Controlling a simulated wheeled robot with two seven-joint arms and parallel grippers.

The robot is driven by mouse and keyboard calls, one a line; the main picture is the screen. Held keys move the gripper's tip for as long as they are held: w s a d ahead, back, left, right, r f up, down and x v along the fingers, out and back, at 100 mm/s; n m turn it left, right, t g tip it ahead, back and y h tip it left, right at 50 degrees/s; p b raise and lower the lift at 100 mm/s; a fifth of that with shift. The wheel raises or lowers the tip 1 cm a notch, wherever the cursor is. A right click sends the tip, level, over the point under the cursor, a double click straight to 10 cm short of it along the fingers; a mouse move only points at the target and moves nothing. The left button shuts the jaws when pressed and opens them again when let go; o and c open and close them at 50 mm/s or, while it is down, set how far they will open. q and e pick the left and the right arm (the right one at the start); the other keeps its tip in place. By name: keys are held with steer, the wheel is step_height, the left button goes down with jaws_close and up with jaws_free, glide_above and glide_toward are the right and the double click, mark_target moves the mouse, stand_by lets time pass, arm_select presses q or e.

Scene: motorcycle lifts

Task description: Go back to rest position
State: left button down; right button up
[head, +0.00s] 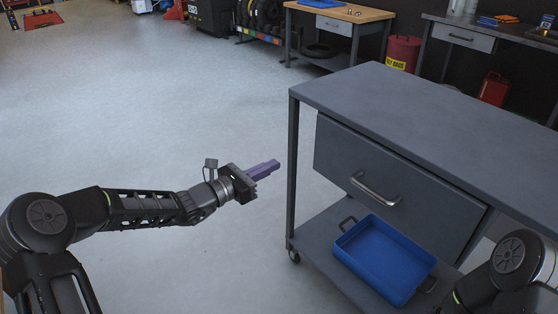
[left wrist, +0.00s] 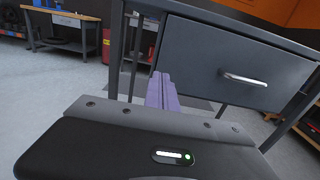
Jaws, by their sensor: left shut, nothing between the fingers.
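My left gripper (head: 268,168) reaches in from the left and hangs over open floor, just left of the grey cart's front leg. Its purple fingers are shut with nothing between them, and they also show in the left wrist view (left wrist: 162,90). My right arm shows only in part at the lower right corner of the head view, and its gripper is out of the picture.
The grey cart (head: 400,97) has a bare top and a closed drawer (head: 385,172) with a metal handle. A blue tray (head: 385,260) lies on its lower shelf. A wooden-topped workbench (head: 345,13) and a red bin (head: 403,52) stand behind. Floor at left is clear.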

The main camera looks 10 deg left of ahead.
stand_by(0.4)
arm_select(q)
steer(key=s+d+f+m+g+y, duration=0.2)
steer(key=s+f+m+g+y, duration=0.3)
steer(key=s+f+m, duration=0.8)
steer(key=s+d+f+m+g+y, duration=0.2)
steer(key=s+f+m+g, duration=0.4)
steer(key=s+f, duration=1.25)
steer(key=s+d+f+m+g, duration=0.2)
steer(key=s+d+f+m, duration=0.2)
steer(key=s+f+m, duration=0.4)
step_height(320, 180, up, 24)
steer(key=d+p, duration=0.1)
steer(key=p, duration=2)
steer(key=shift+s+n, duration=0.3)
steer(key=shift+n, duration=0.1)
steer(key=shift+f, duration=0.1)
